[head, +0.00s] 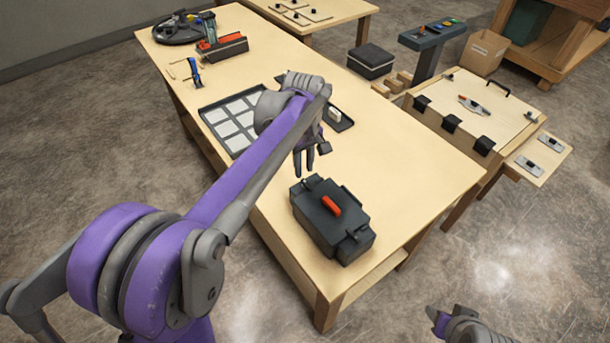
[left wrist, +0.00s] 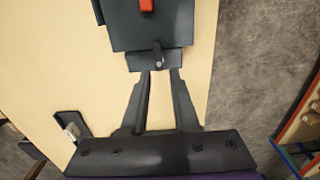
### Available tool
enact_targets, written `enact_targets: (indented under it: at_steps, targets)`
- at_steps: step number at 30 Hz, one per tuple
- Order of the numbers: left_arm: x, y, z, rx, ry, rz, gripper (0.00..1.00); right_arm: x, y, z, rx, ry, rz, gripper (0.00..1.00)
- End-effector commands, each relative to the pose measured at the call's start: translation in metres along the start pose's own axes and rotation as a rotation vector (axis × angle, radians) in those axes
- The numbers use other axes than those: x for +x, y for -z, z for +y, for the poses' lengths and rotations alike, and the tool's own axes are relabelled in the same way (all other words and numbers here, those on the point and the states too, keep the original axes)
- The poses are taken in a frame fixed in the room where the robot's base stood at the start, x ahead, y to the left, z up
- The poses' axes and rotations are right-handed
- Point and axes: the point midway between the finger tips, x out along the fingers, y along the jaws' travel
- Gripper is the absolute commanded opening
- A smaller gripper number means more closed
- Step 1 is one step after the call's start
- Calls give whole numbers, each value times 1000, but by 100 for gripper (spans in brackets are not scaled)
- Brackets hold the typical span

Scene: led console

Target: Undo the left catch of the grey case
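The dark grey case (head: 325,233) with a red handle (head: 331,206) stands shut near the front end of the wooden table. My left gripper (head: 304,170) points down just beyond the case's far left end. In the left wrist view the case (left wrist: 153,30) is at the top, with a small metal catch (left wrist: 159,59) on the ledge at its near end. My left gripper (left wrist: 160,73) is open there, its fingertips apart at the ledge's edge, with nothing visible between them. I cannot tell whether they touch. My right gripper (head: 438,318) is low at the bottom edge, partly cut off.
A tray of pale tiles (head: 205,109) lies behind my left arm, partly hidden. A toolbox (head: 222,48) and a blue clamp (head: 194,73) are farther back. A wooden box with black latches (head: 490,100) stands right. The table right of the case is clear.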

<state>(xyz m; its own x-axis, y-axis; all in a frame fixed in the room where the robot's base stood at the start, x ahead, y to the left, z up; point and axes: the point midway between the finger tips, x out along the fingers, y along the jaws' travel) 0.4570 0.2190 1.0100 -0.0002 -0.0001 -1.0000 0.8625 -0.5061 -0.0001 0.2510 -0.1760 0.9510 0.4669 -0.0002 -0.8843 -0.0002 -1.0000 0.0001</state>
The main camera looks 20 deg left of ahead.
Motion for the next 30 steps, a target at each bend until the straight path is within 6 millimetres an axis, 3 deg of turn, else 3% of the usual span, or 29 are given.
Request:
enact_targets:
  at_steps: [3, 9, 19, 24, 30]
  targets:
    - [21, 0, 0, 1, 0, 0, 29, 1, -1, 0, 0, 0, -1, 50]
    - [40, 0, 0, 1, 0, 0, 29, 2, -2, 0, 0, 0, -2, 50]
    - [44, 0, 0, 1, -1, 1, 29, 2, -2, 0, 0, 0, -2, 50]
    - [43, 0, 0, 1, -1, 1, 0, 2, -2, 0, 0, 0, -2, 50]
    - [43, 0, 0, 1, -1, 1, 0, 2, -2, 0, 0, 0, -2, 50]
